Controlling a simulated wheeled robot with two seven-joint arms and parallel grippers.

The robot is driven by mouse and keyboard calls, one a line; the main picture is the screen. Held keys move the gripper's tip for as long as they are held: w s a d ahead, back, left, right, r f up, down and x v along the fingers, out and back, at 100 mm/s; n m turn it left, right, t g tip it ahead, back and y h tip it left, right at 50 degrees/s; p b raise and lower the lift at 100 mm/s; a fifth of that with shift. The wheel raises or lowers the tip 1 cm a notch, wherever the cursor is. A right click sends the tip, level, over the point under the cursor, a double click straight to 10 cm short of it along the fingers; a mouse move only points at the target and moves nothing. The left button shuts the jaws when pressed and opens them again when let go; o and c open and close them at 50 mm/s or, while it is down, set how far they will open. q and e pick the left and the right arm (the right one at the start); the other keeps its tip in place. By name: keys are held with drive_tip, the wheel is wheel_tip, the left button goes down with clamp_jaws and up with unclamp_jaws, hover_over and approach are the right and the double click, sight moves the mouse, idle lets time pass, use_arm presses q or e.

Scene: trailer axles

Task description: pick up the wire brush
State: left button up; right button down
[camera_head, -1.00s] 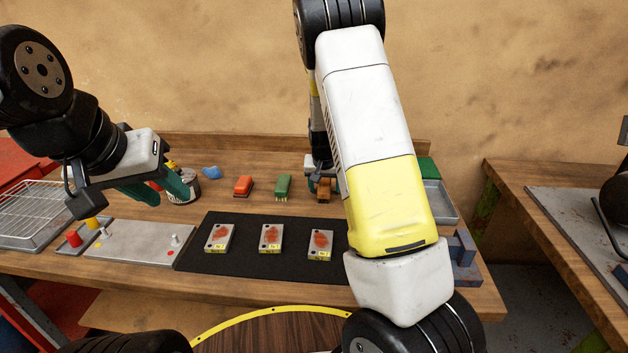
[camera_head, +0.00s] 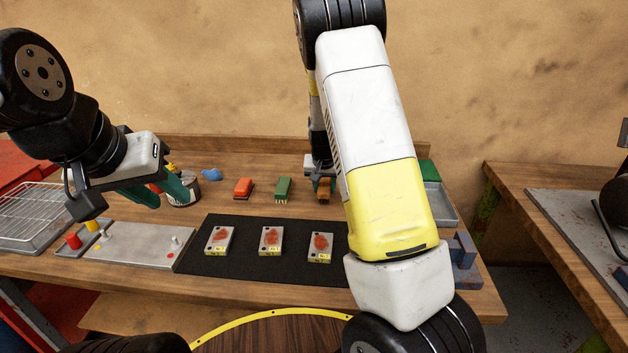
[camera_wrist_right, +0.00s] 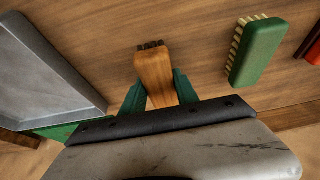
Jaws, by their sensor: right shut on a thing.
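The wire brush, with a brown wooden body and dark bristles, shows in the right wrist view (camera_wrist_right: 153,72). It also shows in the head view (camera_head: 323,190), partly hidden by my right arm. My right gripper (camera_wrist_right: 156,88) is shut on the brush, one green finger on each side of its wooden body. The brush appears at table level; I cannot tell whether it touches the wood. My left gripper (camera_head: 160,194) is open, over the left side of the table near a can.
A green brush (camera_head: 283,189) and a red brush (camera_head: 243,187) lie left of the wire brush. A grey tray (camera_wrist_right: 45,65) is close beside my right gripper. A black mat (camera_head: 200,262) with rusty plates lies in front. A can (camera_head: 184,190) stands by my left gripper.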

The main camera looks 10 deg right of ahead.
sight(325, 183)
drive_tip(key=v, duration=0.3)
drive_tip(key=shift+w+d+r, duration=0.1)
drive_tip(key=shift+w+r, duration=0.15)
drive_tip(key=shift+r, duration=0.1)
drive_tip(key=s, duration=1)
drive_tip(key=s+r, duration=0.1)
drive_tip(key=s, duration=0.4)
drive_tip(key=shift+s+d+r, duration=0.1)
drive_tip(key=shift+s+d, duration=0.05)
drive_tip(key=shift+s, duration=0.05)
drive_tip(key=c, duration=1.5)
unclamp_jaws()
drive_tip(key=c, duration=0.6)
drive_tip(key=shift+w, duration=0.1)
